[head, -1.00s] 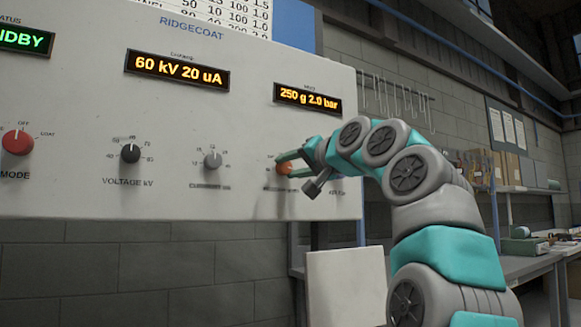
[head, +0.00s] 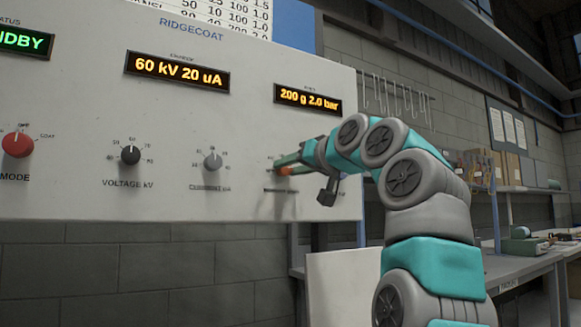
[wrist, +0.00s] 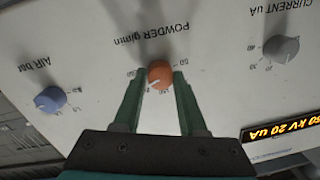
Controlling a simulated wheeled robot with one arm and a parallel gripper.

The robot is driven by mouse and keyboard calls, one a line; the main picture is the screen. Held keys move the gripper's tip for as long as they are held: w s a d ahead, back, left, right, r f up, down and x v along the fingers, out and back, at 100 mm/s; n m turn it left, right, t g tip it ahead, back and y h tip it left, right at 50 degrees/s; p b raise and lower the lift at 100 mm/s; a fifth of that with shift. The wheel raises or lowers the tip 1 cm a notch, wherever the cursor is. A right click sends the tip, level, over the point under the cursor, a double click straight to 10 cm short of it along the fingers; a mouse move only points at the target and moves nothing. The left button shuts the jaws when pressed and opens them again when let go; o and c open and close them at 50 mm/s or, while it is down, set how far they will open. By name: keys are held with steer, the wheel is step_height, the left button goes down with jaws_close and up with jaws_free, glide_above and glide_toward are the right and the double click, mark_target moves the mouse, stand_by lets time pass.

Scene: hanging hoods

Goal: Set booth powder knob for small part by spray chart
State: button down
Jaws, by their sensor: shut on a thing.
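The orange powder knob (wrist: 160,76) is on the white RIDGECOAT panel (head: 85,85), under the display (head: 308,98) that reads "200 g 2.0 bar". In the wrist view the label beside it reads "POWDER g/min", upside down. My gripper (wrist: 160,80) is shut on this knob, with one green finger on each side.
A grey current knob (head: 213,162) and a black voltage knob (head: 130,155) are to the left. The red mode knob (head: 18,144) is farther left. A blue air knob (wrist: 50,98) is near the powder knob. A workbench (head: 520,272) stands at the right.

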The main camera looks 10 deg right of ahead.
steer(key=n+h+p, duration=0.1)
steer(key=n+p, duration=0.2)
steer(key=n, duration=0.7)
steer(key=n+h+p, duration=0.1)
steer(key=n+p, duration=0.1)
steer(key=n, duration=0.8)
steer(key=shift+a+p, duration=0.1)
steer(key=shift+p, duration=0.3)
steer(key=n, duration=0.4)
steer(key=shift+f+t, duration=0.1)
steer(key=shift+t, duration=0.2)
steer(key=n, duration=0.4)
steer(key=shift+f+n, duration=0.1)
steer(key=shift+n, duration=0.3)
steer(key=shift+a+n+t, duration=0.1)
steer(key=shift+n+t, duration=0.2)
steer(key=shift+n, duration=1.9)
steer(key=shift+c, duration=2.3)
jaws_free()
